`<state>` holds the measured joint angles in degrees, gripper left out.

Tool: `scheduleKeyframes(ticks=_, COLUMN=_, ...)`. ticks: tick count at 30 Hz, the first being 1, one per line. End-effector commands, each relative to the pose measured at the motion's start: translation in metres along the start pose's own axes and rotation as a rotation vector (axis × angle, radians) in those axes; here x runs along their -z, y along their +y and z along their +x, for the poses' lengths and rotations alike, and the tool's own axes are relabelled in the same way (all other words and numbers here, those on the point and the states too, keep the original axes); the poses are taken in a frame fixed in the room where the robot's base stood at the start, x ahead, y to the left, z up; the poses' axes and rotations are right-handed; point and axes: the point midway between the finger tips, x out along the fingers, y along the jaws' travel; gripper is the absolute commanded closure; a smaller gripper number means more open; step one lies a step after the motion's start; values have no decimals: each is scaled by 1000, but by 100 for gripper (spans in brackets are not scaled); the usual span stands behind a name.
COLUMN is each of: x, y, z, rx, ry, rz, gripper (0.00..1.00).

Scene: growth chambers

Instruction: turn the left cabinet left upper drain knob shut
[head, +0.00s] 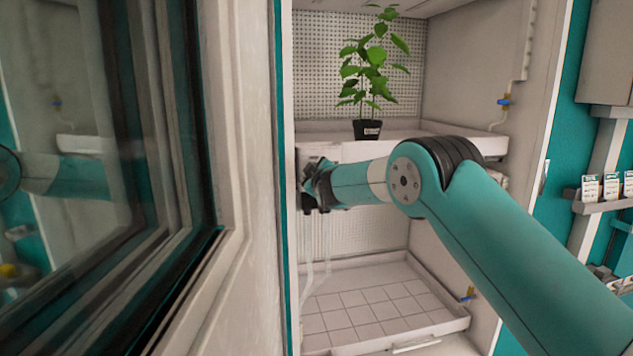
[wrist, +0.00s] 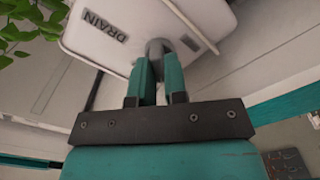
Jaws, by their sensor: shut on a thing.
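My gripper (head: 308,188) reaches into the open cabinet, just below the front of the upper tray (head: 320,148), at its left side. In the wrist view my gripper (wrist: 158,62) has its two teal fingers closed around a small grey drain knob (wrist: 156,46). The knob sits on a pale panel (wrist: 85,40) with a dark "DRAIN" label (wrist: 104,24) to its left. In the head view the knob is hidden behind my gripper. Its turn angle cannot be told.
A potted plant (head: 367,128) stands on the upper tray. A lower tray with a tiled floor (head: 365,310) lies below my arm. The open glass door (head: 242,200) stands close on the left. Small blue valves (head: 504,101) are on the right inner wall.

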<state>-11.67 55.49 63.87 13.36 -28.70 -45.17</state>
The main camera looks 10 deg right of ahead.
Motion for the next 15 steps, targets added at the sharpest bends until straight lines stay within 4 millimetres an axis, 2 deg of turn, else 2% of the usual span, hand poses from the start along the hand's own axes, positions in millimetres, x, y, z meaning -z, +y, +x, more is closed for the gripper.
scheduleKeyframes(ticks=15, x=0, y=-2, z=0, rx=-1, ry=2, rz=-456, gripper=100)
